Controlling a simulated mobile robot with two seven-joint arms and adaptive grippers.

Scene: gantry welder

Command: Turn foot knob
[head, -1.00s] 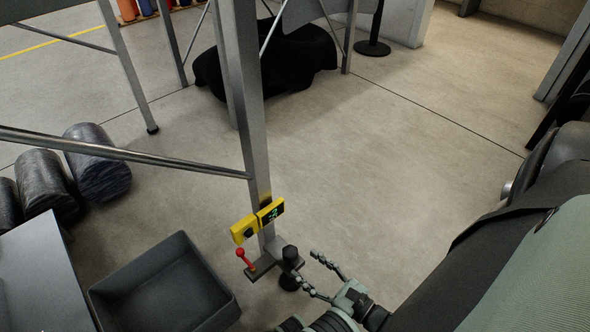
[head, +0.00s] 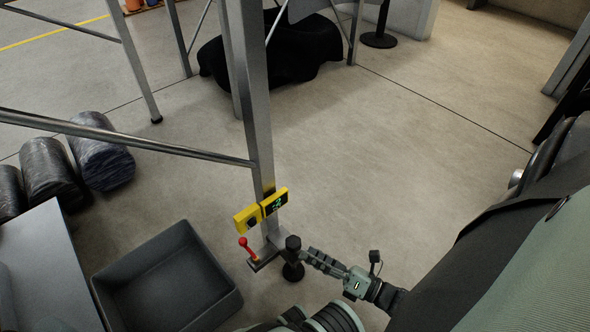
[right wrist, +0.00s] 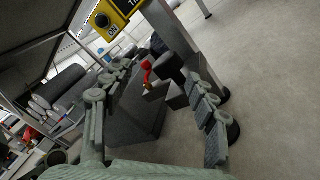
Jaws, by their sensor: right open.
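The foot knob (head: 293,243) is a black upright knob at the foot of the grey gantry leg (head: 258,120). A round black foot pad (head: 293,271) is below it. In the right wrist view the knob (right wrist: 169,66) lies ahead, nearer the right finger. My right gripper (head: 309,256) is open, its fingers reaching in from the right close beside the knob. In the right wrist view its fingers (right wrist: 145,90) are spread wide with nothing held; contact with the knob cannot be told. My left gripper is not in view.
A red-knobbed lever (head: 243,243) stands just left of the knob. Yellow boxes (head: 247,219) are mounted on the leg above. A grey open bin (head: 165,283) and wrapped rolls (head: 100,160) are at the left. The floor right of the leg is clear.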

